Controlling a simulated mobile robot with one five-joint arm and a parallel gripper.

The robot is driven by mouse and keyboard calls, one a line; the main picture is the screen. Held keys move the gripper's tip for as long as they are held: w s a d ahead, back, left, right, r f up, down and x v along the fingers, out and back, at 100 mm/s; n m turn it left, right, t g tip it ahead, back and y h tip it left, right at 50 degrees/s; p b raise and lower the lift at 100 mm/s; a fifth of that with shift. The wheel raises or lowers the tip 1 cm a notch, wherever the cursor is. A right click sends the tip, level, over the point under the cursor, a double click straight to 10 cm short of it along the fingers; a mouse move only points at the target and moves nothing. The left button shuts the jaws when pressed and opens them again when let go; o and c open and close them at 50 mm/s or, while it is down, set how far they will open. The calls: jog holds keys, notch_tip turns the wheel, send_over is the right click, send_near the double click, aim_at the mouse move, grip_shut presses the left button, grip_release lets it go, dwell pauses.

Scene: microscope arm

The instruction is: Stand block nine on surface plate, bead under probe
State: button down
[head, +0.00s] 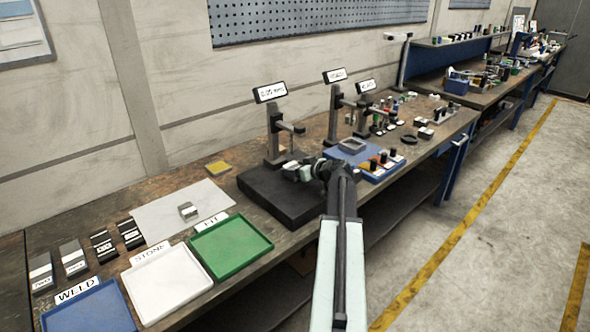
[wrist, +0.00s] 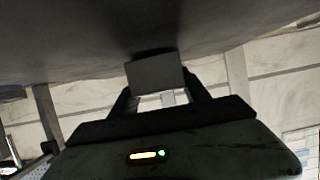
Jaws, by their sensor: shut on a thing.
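The surface plate (head: 262,199) is a dark slab on the bench, under a gauge stand (head: 272,135) whose display reads about 0.00 mm. The stand's probe arm (head: 292,128) juts over the plate. My gripper (head: 300,170) is low over the plate, near the probe. In the wrist view my gripper (wrist: 160,92) is shut on a grey block (wrist: 156,74), which I take as block nine. The block's far end meets a dark surface (wrist: 70,35) in that picture; I cannot tell contact from a small gap. Its bead is not visible.
Left of the plate are a pale sheet (head: 155,218) bearing a small block (head: 188,210), several labelled blocks, and blue (head: 90,312), white (head: 165,285) and green (head: 232,247) trays. Two more gauge stands and a blue tray (head: 372,172) crowd the right side.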

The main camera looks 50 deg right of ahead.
jog(key=shift+f, duration=0.1)
jog(key=shift+f, duration=0.1)
jog(key=c, duration=0.9)
grip_release()
jog(key=shift+f, duration=0.1)
jog(key=shift+c, duration=0.2)
jog(key=o, duration=0.4)
jog(key=shift+r, duration=0.3)
jog(key=p+v, duration=0.5)
jog(key=v, duration=0.6)
jog(key=shift+s, duration=0.5)
